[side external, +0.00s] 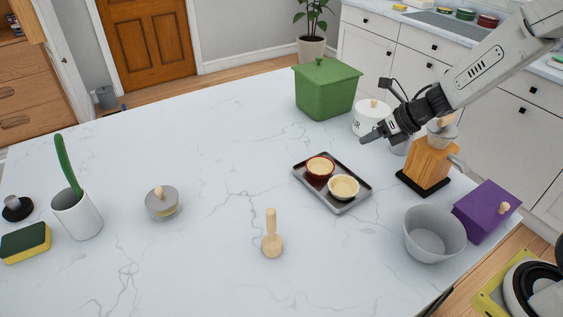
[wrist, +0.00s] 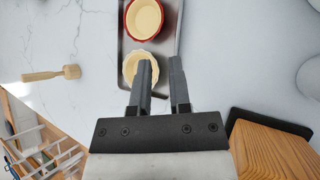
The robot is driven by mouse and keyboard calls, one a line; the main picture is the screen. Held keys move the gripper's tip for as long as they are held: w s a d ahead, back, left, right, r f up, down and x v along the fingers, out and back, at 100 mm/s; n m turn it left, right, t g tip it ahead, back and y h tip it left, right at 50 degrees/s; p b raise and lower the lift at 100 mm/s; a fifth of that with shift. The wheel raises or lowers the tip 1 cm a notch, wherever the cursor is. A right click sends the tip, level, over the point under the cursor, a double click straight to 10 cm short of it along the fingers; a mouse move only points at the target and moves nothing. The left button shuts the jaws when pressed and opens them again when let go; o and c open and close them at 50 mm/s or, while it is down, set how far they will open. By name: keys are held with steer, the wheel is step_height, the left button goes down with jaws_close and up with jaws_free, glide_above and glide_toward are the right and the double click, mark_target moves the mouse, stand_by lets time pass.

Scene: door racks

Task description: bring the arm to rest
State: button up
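My gripper (side external: 369,137) is in the air over the right part of the white marble counter (side external: 225,125), above and behind the tray. In the wrist view its two fingers (wrist: 163,62) stand apart, with nothing between them. Below them is a grey tray (side external: 345,207) with a red dish (side external: 320,167) and a cream dish (side external: 343,187), both with pale contents. In the wrist view the left finger covers part of the cream dish (wrist: 134,66).
Near the arm are a wooden stand (side external: 427,164), a white canister (side external: 367,117), a green lidded box (side external: 326,88), a grey bowl (side external: 434,234) and a purple box (side external: 486,211). A wooden masher (side external: 271,240) stands mid-counter.

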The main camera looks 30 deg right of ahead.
stand_by(0.6)
step_height(320, 180, up, 4)
steer(key=d+m+t+h, duration=0.15)
steer(key=m+h, duration=0.45)
steer(key=m, duration=1.2)
steer(key=s+a+f+m+g, duration=0.2)
steer(key=s+m+g, duration=0.1)
steer(key=s+m, duration=0.5)
steer(key=s+a+f+m+g, duration=0.2)
steer(key=s+f+m+g, duration=0.1)
steer(key=s+m, duration=0.5)
steer(key=m, duration=0.3)
steer(key=shift+s+a+m+y, duration=0.15)
steer(key=shift+a+m+y, duration=0.1)
steer(key=shift+m+y, duration=0.05)
steer(key=shift+f, duration=0.1)
